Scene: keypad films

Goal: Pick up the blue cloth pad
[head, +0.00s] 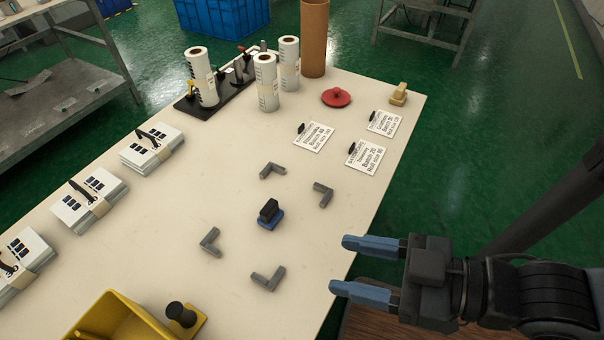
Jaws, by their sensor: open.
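The blue cloth pad (270,221) lies on the white table in the middle of several grey corner brackets. A dark block-shaped handle (269,209) stands on top of it. My gripper (344,266) is at the right, by the table's right edge, with its two blue fingers pointing left. The fingers are apart and nothing is between them. The gripper is to the right of the pad and slightly nearer the camera, clear of it.
Grey corner brackets (323,194) surround the pad. Labelled cards (314,137), a red knobbed disc (336,97) and white rolls (266,84) stand farther back. Banded stacks (152,148) line the left edge. A yellow bin (118,318) and a black knob (182,314) are at the front.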

